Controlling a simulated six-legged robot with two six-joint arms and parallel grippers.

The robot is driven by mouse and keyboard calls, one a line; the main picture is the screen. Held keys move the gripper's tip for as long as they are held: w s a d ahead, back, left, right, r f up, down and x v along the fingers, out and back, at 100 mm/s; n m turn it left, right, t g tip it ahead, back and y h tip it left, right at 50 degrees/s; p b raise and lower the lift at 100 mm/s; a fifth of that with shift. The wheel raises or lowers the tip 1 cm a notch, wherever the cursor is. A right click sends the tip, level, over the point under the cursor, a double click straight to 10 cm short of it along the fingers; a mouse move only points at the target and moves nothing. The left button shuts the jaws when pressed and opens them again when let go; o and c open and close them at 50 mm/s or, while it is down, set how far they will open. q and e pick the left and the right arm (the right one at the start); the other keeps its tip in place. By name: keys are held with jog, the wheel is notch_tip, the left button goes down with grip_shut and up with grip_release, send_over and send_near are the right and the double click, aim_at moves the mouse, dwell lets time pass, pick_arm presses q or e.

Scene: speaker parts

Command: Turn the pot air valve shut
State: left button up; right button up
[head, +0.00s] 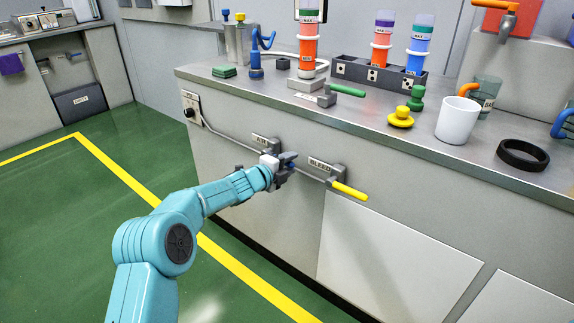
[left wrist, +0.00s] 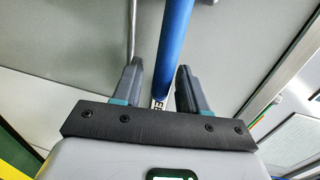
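The air valve's grey block with its AIR label (head: 262,142) sits on the front of the bench. My left gripper (head: 289,162) is in front of it and hides much of the valve. In the left wrist view a blue handle (left wrist: 174,42) runs between the two fingers of my left gripper (left wrist: 158,84). The fingers are apart, with a clear gap between the handle and the left finger. The right finger looks closer to the handle; I cannot tell whether it touches. My right gripper is not in view.
A pipe (head: 222,133) runs along the bench front to the BLEED valve, whose yellow handle (head: 350,191) sticks out just right of my left gripper. The bench top (head: 300,102) carries a white cup (head: 457,121), a black ring (head: 523,155) and labelled tubes. The green floor (head: 60,220) is clear.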

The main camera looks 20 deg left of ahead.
pick_arm(q)
jog(key=shift+s, duration=0.1)
jog(key=shift+s+a, duration=0.15)
jog(key=shift+s, duration=0.15)
jog(key=v, duration=1.5)
jog(key=shift+s+p, duration=0.25)
jog(key=shift+p, duration=0.1)
jog(key=shift+r, duration=0.1)
